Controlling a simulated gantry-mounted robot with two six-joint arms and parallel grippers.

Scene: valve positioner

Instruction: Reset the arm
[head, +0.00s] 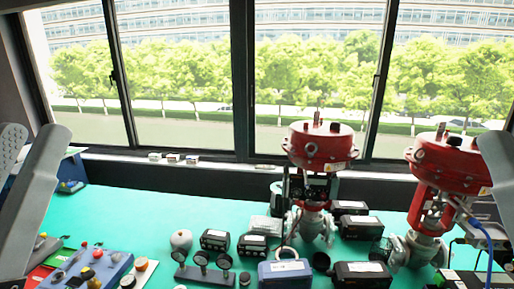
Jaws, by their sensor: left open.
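My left gripper (36,138) is at the left edge, its two grey fingers pointing up and apart. It is open with nothing between the fingers. Part of my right gripper (496,160) shows as one grey piece at the right edge, in front of the right valve; its other side is out of view. Two valves with red actuators, a middle one (320,146) and a right one (446,165), stand upright on the green table (130,215). Both grippers are apart from the middle valve.
A blue control box (95,268) with knobs sits front left. A gauge stand (203,268), several dark boxes (361,274) and a round grey-white object (181,239) crowd the front middle. Windows and a sill (215,165) close the back.

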